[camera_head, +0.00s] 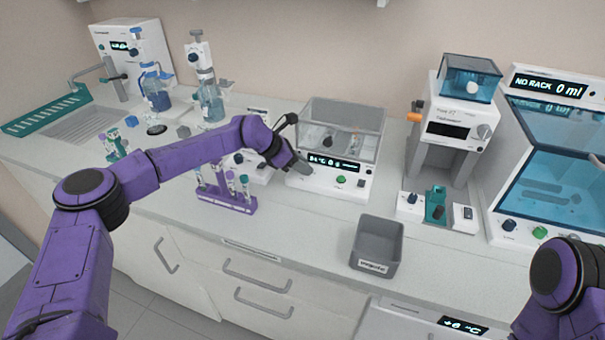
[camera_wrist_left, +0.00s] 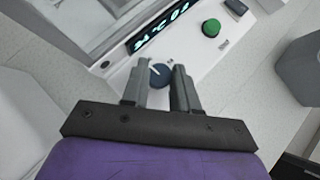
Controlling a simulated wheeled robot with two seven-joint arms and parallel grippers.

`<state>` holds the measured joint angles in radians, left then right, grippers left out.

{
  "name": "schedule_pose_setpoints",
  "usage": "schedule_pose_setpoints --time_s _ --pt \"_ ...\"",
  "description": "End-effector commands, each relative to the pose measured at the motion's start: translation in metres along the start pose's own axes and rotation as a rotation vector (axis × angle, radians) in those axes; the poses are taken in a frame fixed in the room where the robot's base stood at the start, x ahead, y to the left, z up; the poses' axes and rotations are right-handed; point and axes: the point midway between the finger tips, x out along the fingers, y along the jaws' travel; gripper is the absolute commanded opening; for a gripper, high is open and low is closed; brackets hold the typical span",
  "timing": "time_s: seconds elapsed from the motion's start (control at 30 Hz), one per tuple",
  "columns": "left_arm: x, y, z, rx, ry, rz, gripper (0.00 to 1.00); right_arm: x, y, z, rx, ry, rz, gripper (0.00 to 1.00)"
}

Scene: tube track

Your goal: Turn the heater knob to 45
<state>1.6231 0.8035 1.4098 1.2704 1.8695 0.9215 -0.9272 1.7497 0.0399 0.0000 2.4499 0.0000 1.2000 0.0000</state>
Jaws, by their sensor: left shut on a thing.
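The heater (camera_head: 335,185) is a white box with a clear-lidded grey chamber, at the back middle of the counter in the head view. Its lit display (camera_head: 334,162) seems to show a figure in the thirties with °C, too small to read surely. In the left wrist view the dark blue knob (camera_wrist_left: 161,75) with a white pointer mark sits between the fingertips of my left gripper (camera_wrist_left: 160,80), which is shut on it. In the head view my left gripper (camera_head: 301,169) hides the knob. My right gripper is out of view; only part of that arm shows.
A green button (camera_wrist_left: 211,28) is on the same panel, right of the knob. A grey bin (camera_head: 376,245) stands in front of the heater, and a purple tube rack (camera_head: 226,197) stands left of it. Counter between heater and bin is clear.

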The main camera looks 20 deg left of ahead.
Motion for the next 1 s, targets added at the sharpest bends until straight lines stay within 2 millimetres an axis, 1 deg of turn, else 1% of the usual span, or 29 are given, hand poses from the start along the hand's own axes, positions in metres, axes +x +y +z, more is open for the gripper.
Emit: schedule_pose_setpoints --time_s 0.03,0.13,0.3,0.6,1.0 --pt "0.007 0.002 -0.006 0.027 -0.002 -0.026 0.0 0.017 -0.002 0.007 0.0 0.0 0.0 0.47" --pt "0.005 0.003 -0.004 0.087 -0.002 -0.085 0.0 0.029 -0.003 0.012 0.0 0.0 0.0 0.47" --pt "0.003 0.003 -0.002 0.172 0.0 -0.172 0.0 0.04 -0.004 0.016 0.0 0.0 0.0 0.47" --pt "0.002 0.004 -0.001 0.267 0.004 -0.264 0.0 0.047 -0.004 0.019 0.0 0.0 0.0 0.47" --pt "0.001 0.004 -0.001 0.295 0.006 -0.291 0.0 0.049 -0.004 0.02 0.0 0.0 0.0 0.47"
